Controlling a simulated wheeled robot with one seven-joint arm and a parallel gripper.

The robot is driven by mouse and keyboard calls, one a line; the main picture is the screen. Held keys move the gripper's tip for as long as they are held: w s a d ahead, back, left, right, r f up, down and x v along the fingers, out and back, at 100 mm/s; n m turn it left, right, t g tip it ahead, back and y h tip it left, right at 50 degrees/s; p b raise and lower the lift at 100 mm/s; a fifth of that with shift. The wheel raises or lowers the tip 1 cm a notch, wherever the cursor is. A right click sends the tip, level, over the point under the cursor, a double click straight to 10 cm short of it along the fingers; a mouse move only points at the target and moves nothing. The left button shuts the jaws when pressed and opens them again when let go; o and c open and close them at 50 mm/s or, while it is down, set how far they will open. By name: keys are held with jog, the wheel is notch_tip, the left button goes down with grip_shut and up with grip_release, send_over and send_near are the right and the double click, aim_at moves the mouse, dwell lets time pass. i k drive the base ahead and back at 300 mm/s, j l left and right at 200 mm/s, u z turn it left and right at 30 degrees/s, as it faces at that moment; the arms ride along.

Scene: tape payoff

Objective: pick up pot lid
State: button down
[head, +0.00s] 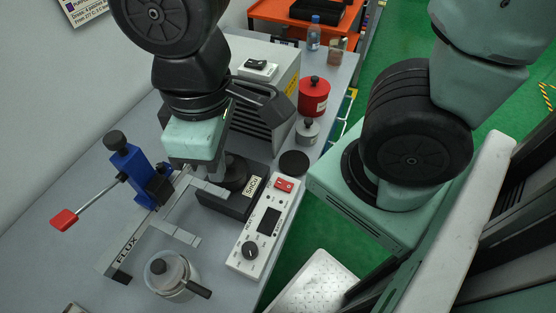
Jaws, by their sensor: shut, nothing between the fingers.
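A pale metal pot (181,290) with a dark side handle stands on the grey bench near the bottom of the head view. Its pot lid (167,272) sits on top, with a dark round knob. My gripper (200,180) hangs from the teal hand above the bench, farther back than the pot and up and to the right of the lid. It is shut and empty, apart from the lid. Its fingertips are hard to tell from the grey metal parts behind them.
A grey bar marked FLUX (127,252), a blue stand with a red-tipped lever (124,168) and a white control box (262,228) surround the pot. A red canister (314,97) and a small grey knobbed pot (307,132) stand farther back. Bare bench lies left of the pot.

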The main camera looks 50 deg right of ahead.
aim_at(236, 166)
jog(key=k+j+z, duration=0.1)
jog(key=j+z, duration=0.2)
jog(key=k+j+z, duration=0.25)
jog(key=j, duration=0.25)
jog(key=j+z, duration=0.3)
jog(key=k+j, duration=0.05)
